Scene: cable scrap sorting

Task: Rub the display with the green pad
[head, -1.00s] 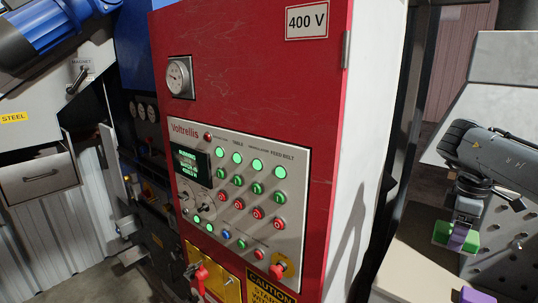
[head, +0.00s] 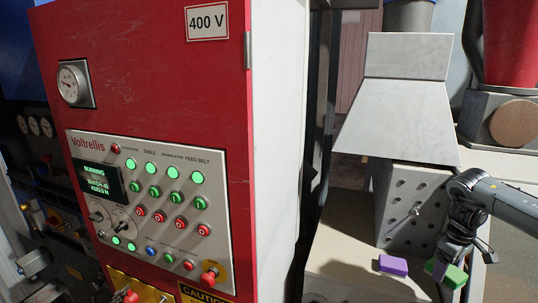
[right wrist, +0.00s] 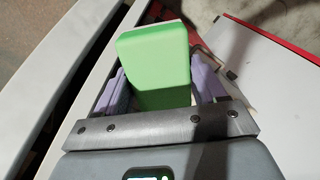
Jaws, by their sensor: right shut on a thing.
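The display (head: 97,181) is a small dark screen with lit green text, at the upper left of the grey control panel on the red cabinet. The green pad (head: 455,277) is at the lower right of the head view. My right gripper (head: 443,268) is shut on it, well to the right of the display and apart from it. In the right wrist view the pad (right wrist: 155,65) stands out between the two purple fingers, its broad green face showing. The display is not in that view. My left gripper is not in view.
A purple block (head: 393,265) lies on the pale bench top (head: 345,250), left of my right gripper. A grey perforated housing (head: 412,205) stands behind it. A gauge (head: 73,83) sits above.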

